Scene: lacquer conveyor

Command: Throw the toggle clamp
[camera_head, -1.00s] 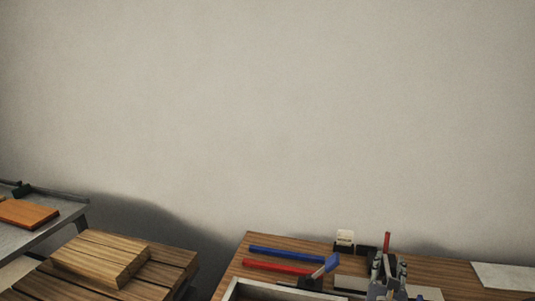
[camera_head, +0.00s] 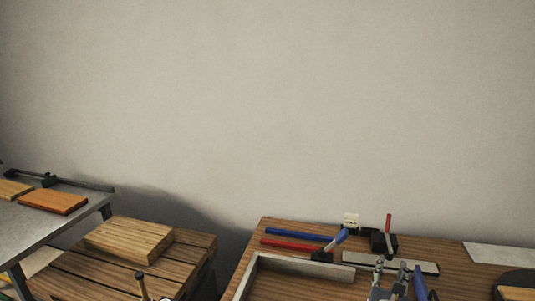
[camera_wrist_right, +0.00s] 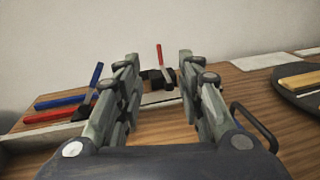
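Two small lever-handled clamps stand on the right bench. One has a red upright lever (camera_head: 388,224) on a black base (camera_head: 383,243). The other has a blue tilted lever (camera_head: 339,239) on a black base (camera_head: 321,256). Both levers also show in the right wrist view, red (camera_wrist_right: 159,55) and blue (camera_wrist_right: 96,74). My right gripper (camera_head: 391,264) is open and empty in front of them; its fingers (camera_wrist_right: 158,57) frame the red-lever clamp in the wrist view.
A blue bar (camera_head: 298,235) and a red bar (camera_head: 290,245) lie left of the clamps. A grey-rimmed tray (camera_head: 303,265) is at the bench front. A pale sheet (camera_head: 498,257) and a dark round tray (camera_head: 514,281) are right. Left, a slatted wooden table (camera_head: 85,271) bears a wood block (camera_head: 130,238).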

